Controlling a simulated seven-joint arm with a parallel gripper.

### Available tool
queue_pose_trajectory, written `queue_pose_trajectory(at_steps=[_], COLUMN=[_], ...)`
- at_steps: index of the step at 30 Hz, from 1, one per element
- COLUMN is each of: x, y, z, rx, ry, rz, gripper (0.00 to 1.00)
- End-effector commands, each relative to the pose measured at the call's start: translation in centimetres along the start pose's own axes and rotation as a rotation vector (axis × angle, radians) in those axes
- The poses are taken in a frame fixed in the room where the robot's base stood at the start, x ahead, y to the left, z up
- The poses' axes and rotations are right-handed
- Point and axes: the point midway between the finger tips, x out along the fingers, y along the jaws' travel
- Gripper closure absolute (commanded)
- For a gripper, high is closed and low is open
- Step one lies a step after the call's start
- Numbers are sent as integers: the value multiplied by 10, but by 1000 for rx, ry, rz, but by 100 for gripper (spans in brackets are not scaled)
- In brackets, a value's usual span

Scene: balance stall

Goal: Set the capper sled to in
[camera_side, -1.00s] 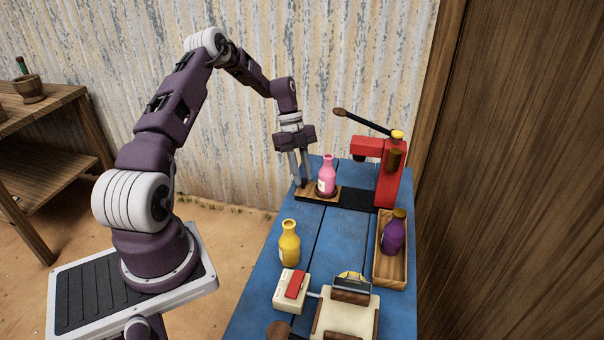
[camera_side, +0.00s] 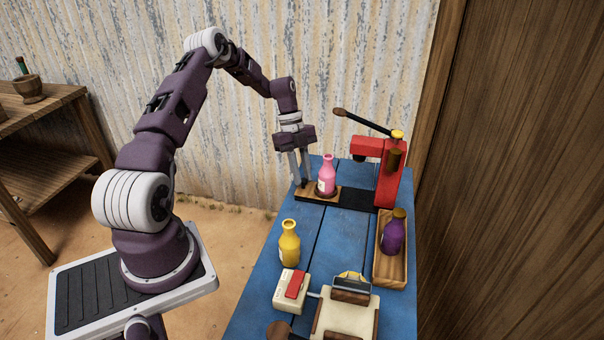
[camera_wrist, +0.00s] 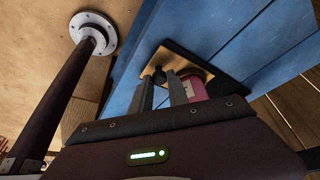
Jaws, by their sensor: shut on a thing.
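The capper sled (camera_side: 329,191) is a wooden plate at the left end of a black rail (camera_side: 358,200), out to the left of the red capper press (camera_side: 389,180). A pink bottle (camera_side: 327,176) with a pale label stands upright on the sled. My gripper (camera_side: 302,185) points down at the sled's left end, beside the bottle. In the wrist view, my gripper (camera_wrist: 160,78) is shut on the sled's dark knob (camera_wrist: 159,73). The sled plate (camera_wrist: 177,57) and part of the pink bottle (camera_wrist: 198,88) show behind the fingers.
A yellow bottle (camera_side: 289,245) stands on the blue table (camera_side: 328,232). A purple bottle (camera_side: 394,235) is in a wooden tray (camera_side: 392,280) at the right. A cream box with a red switch (camera_side: 292,289) and a cream device (camera_side: 346,315) are at the front. The press lever (camera_side: 362,122) is raised.

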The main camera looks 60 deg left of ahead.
Motion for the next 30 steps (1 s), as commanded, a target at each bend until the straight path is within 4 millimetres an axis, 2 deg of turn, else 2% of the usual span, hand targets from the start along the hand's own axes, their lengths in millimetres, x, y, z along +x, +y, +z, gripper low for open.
queue_pose_trajectory(at_steps=[7, 19, 30], x=[2, 18, 21], y=[-9, -54, -62], z=[-7, -48, -57], rx=[3, 2, 1], ry=[0, -1, 2], rz=[-2, -4, -8], gripper=[100, 100, 100])
